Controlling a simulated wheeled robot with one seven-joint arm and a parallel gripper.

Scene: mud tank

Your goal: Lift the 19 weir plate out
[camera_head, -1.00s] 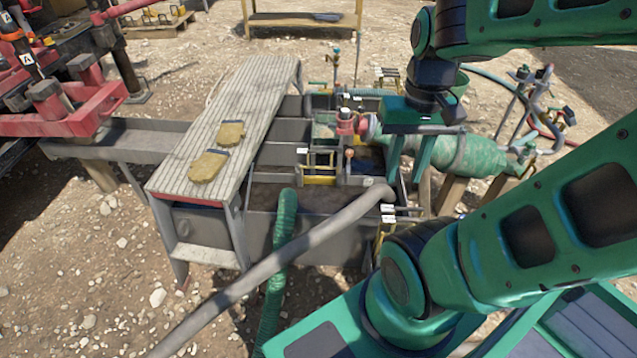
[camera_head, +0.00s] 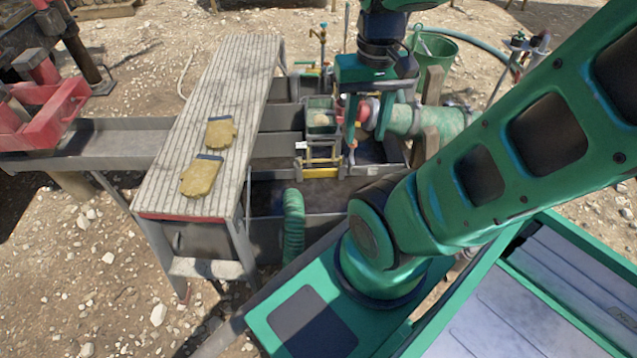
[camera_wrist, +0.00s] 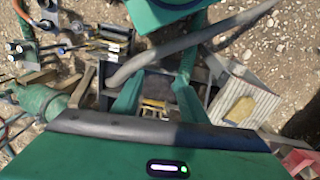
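A weir plate with a yellow handle frame (camera_head: 321,165) stands in the grey mud tank (camera_head: 270,200). A small white tag is beside it, too small to read, so I cannot tell whether it is the 19 plate. My gripper (camera_head: 366,136) is over the tank, to the right of this frame in the head view. Its two green fingers are apart and empty. In the wrist view, the yellow frame (camera_wrist: 154,108) shows in the gap between the fingers, apart from them. The plate's lower part is hidden in the tank.
A ribbed walkway (camera_head: 215,110) with two tan gloves (camera_head: 202,177) spans the tank's left side. A green hose (camera_head: 293,225) dips into the tank. A grey pipe (camera_wrist: 185,48) and several yellow-handled pieces (camera_wrist: 108,42) lie near the tank. A green pump (camera_head: 405,120) stands close right.

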